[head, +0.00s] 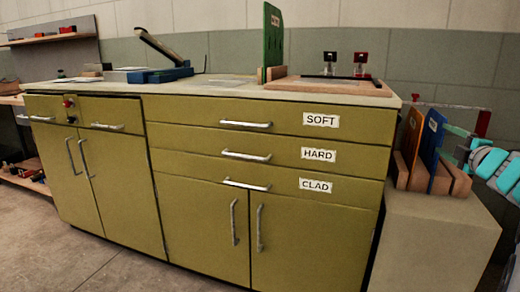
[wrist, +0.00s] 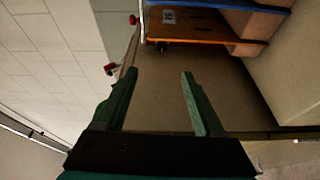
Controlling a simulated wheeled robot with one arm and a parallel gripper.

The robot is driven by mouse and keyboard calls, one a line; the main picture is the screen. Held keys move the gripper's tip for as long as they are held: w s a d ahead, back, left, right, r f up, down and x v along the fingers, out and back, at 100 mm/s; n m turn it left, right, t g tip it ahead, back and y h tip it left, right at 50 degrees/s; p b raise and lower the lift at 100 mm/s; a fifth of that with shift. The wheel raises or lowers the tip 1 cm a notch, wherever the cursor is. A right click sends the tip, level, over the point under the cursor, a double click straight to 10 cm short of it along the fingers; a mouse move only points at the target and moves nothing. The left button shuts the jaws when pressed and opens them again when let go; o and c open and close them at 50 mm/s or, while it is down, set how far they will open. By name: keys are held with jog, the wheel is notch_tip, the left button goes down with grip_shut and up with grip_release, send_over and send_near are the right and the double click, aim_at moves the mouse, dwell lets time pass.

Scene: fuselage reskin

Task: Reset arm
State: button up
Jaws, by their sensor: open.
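My gripper (wrist: 160,72) shows in the wrist view with two green fingers spread apart and nothing between them. Beyond the fingertips are an orange board (wrist: 195,27) with a small label and a blue board edge (wrist: 215,5). They are apart from the fingers as far as I can see. In the head view my teal and white arm reaches in from the right edge. Its end lies just right of the blue panel (head: 430,138) and the orange-brown panel (head: 410,135), which stand in a wooden rack (head: 441,181).
The rack sits on a beige pedestal (head: 430,235) beside an olive cabinet (head: 200,150) with drawers labelled SOFT, HARD and CLAD. On its top are a green panel (head: 272,40), a blue tool (head: 160,74) and small black and red items (head: 360,62). The floor in front (head: 130,270) is clear.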

jog(key=s+a+f+m+g+h+p, duration=0.1)
jog(key=s+a+f+m+g+p, duration=0.1)
jog(key=s+a+f+m+g, duration=0.55)
jog(key=s+a+f+m+g+p, duration=0.3)
jog(key=s+a+f, duration=0.2)
jog(key=s+a, duration=0.6)
jog(key=s+a+f+m+g+h+p, duration=0.1)
jog(key=s+a+f+m+g+p, duration=0.1)
jog(key=s+a+f+m+g, duration=0.7)
jog(key=s+a+n+y, duration=0.1)
jog(key=s+a, duration=0.3)
jog(key=s, duration=0.4)
jog(key=s+a+n+y, duration=0.1)
jog(key=s+a, duration=0.3)
jog(key=s, duration=0.4)
jog(key=shift+n+y+p, duration=0.3)
jog(key=shift+n+p, duration=0.05)
jog(key=shift+p, duration=0.1)
jog(key=shift+r, duration=0.1)
